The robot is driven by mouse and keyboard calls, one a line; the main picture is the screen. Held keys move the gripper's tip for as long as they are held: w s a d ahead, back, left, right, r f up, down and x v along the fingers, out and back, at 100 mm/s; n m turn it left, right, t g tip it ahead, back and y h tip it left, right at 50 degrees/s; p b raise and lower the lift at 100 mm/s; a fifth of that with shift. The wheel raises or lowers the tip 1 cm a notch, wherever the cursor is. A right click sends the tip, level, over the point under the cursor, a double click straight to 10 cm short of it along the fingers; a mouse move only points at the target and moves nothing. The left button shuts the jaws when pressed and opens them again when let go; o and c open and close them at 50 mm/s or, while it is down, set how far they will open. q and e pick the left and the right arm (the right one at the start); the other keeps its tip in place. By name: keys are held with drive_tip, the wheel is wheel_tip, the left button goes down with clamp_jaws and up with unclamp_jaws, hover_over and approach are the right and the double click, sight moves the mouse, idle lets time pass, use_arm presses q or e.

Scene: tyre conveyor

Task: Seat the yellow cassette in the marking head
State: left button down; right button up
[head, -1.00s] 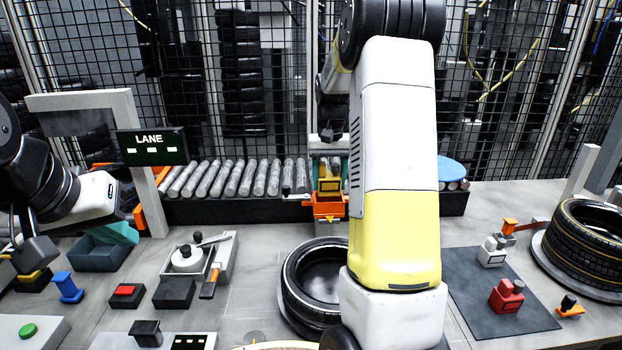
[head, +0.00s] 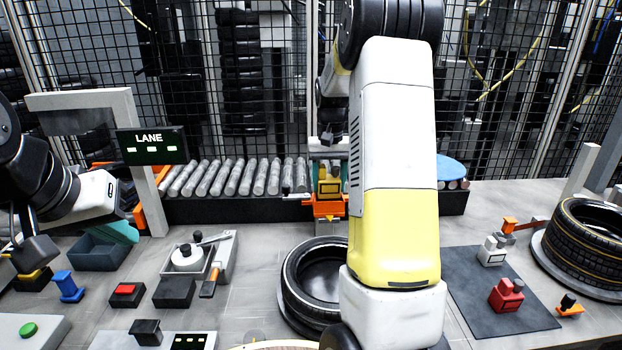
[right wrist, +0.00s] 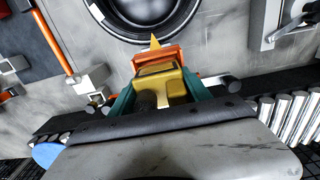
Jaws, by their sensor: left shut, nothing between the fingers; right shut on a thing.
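The yellow cassette (head: 329,187) is upright at the orange marking head (head: 327,208), in front of the roller conveyor. My right gripper (head: 329,178) is shut on it, with teal fingers on both sides. In the right wrist view, the cassette (right wrist: 160,82) lies between the teal fingers, against the orange frame of the marking head (right wrist: 157,61). The cassette's lower part is hidden, so I cannot tell how deep it sits. My left gripper (head: 126,234) is shut and empty above the dark bin at the left.
The roller conveyor (head: 240,178) runs behind the marking head. A tyre (head: 302,285) lies in front, partly covered by my right arm. The dark bin (head: 92,253) stands below my left gripper.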

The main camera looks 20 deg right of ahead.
sight(329, 178)
drive_tip(key=shift+f, duration=0.65)
drive_tip(key=o, duration=1.7)
wheel_tip(329, 178, up, 8)
drive_tip(key=shift+f, duration=0.15)
